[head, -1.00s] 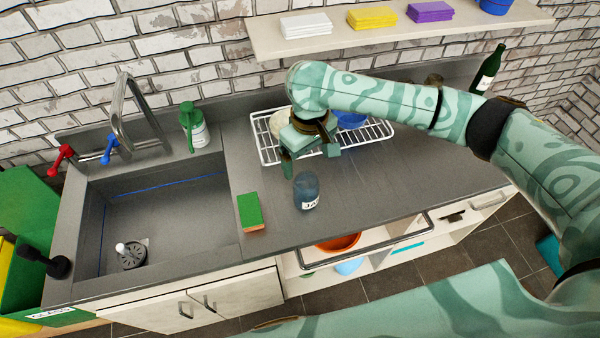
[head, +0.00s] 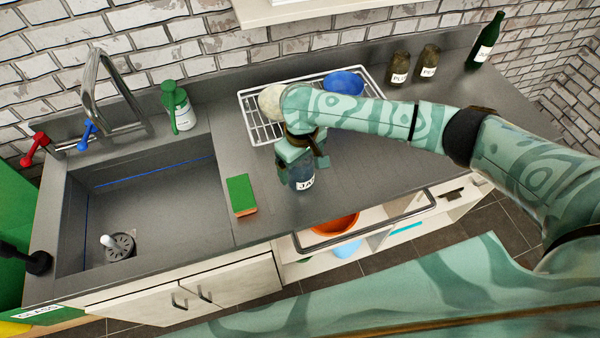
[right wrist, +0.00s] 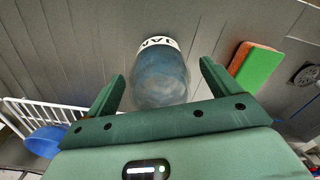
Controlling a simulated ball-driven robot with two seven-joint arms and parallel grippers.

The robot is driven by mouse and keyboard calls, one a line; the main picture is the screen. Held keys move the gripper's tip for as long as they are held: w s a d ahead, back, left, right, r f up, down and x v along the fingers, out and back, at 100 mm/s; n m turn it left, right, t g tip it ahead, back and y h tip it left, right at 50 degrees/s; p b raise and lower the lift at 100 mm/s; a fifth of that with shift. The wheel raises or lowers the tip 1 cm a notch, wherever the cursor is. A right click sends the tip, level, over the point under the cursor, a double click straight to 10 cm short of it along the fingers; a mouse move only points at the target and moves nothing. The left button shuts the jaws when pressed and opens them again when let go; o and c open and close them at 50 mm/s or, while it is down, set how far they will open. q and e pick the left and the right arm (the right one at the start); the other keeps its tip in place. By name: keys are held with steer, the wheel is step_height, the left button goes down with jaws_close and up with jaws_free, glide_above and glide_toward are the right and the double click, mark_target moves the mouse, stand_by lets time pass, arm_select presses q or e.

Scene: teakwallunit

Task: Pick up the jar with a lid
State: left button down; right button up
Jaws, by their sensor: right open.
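The jar (head: 301,178) is dark blue-grey with a white label and stands on the grey counter, right of the sponge. In the right wrist view the jar (right wrist: 160,76) lies between and a little beyond the two open fingers. My right gripper (head: 305,166) is at the jar, partly covering its top in the head view; it also shows in the right wrist view (right wrist: 160,85). It is open, and gaps show between the fingers and the jar. The lid cannot be made out clearly. My left gripper is not in view.
A green and orange sponge (head: 241,195) lies left of the jar. A white wire rack (head: 259,128) with a pale bowl and a blue bowl (head: 343,82) stands behind. The sink (head: 150,205) is at left. Two labelled jars (head: 398,68) and a green bottle (head: 486,40) stand far right.

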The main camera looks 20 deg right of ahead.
step_height(320, 180, down, 3)
steer(key=shift+f+b, duration=0.15)
steer(key=shift+b, duration=0.3)
steer(key=c, duration=1.3)
steer(key=shift+o, duration=0.2)
